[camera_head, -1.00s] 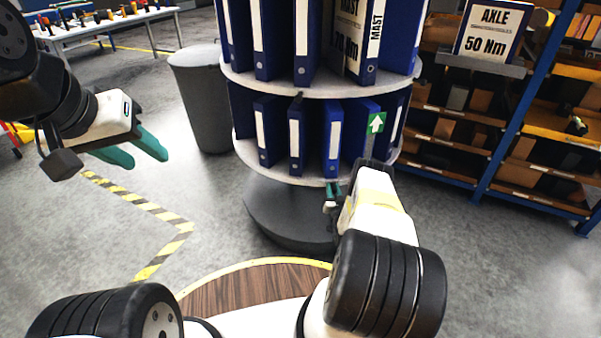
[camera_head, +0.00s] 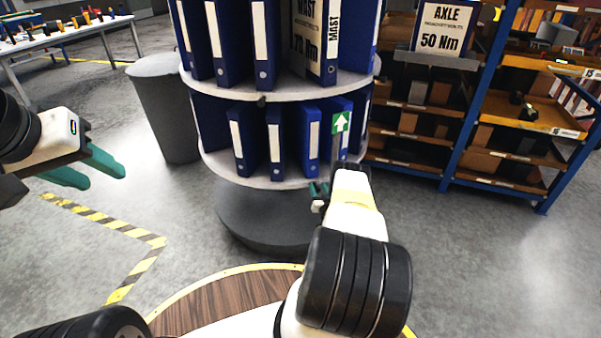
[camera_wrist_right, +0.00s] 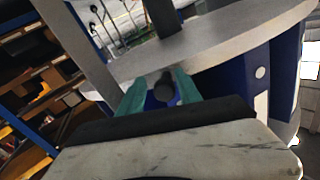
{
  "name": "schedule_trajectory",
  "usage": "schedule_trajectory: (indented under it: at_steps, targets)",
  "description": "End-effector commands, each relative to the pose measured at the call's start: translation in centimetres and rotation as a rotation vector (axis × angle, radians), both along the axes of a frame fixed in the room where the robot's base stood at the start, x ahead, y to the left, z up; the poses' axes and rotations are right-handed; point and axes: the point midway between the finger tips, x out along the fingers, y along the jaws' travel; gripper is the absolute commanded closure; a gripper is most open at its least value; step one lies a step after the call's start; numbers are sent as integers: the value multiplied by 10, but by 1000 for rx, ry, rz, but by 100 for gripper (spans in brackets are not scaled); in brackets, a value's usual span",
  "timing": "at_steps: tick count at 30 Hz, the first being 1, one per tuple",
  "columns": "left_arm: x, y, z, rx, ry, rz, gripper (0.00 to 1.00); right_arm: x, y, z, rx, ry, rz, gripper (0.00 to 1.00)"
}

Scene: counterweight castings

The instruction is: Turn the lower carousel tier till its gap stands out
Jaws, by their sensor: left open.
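The carousel's lower tier (camera_head: 265,182) is a round pale shelf holding upright blue binders with white labels, one near a green white-arrow sign (camera_head: 341,122). I cannot make out a clear gap in its row. My right gripper (camera_head: 319,190) is at the tier's front right edge. In the right wrist view its teal fingers (camera_wrist_right: 160,92) stand either side of a dark knob (camera_wrist_right: 164,86) near the pale shelf rim; whether they press on it I cannot tell. My left gripper (camera_head: 94,172) is open and empty, left of the carousel and apart from it.
The upper tier (camera_head: 300,88) holds more blue binders, with a dark knob under its rim. A grey bin (camera_head: 162,110) stands close left of the carousel. A blue-framed shelf rack (camera_head: 468,130) is at the right. Open floor lies front left and front right.

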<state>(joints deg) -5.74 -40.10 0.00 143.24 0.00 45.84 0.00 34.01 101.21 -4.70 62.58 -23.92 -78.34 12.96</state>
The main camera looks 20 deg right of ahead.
Motion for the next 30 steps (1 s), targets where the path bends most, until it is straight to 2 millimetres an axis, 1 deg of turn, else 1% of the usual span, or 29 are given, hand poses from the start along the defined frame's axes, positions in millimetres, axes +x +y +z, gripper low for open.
schedule_trajectory:
  at_steps: [1,7,10,13,18,22,25,30]
  targets:
    - [0,0,0,0,0,0,57,3,-1,5,-3,-10,0,57]
    - [0,0,0,0,0,0,57,4,-1,6,-3,-12,0,57]
    - [0,0,0,0,0,0,57,0,0,5,-3,-11,0,57]
    - [0,0,0,0,0,0,57,-13,1,4,-2,-7,-1,57]
    - [0,0,0,0,0,0,57,-44,7,1,1,-2,0,57]
    - [0,0,0,0,0,0,57,-63,10,0,1,-1,0,57]
    - [0,0,0,0,0,0,57,-72,12,0,1,-1,0,57]
    - [0,0,0,0,0,0,57,-77,13,1,0,-1,0,57]
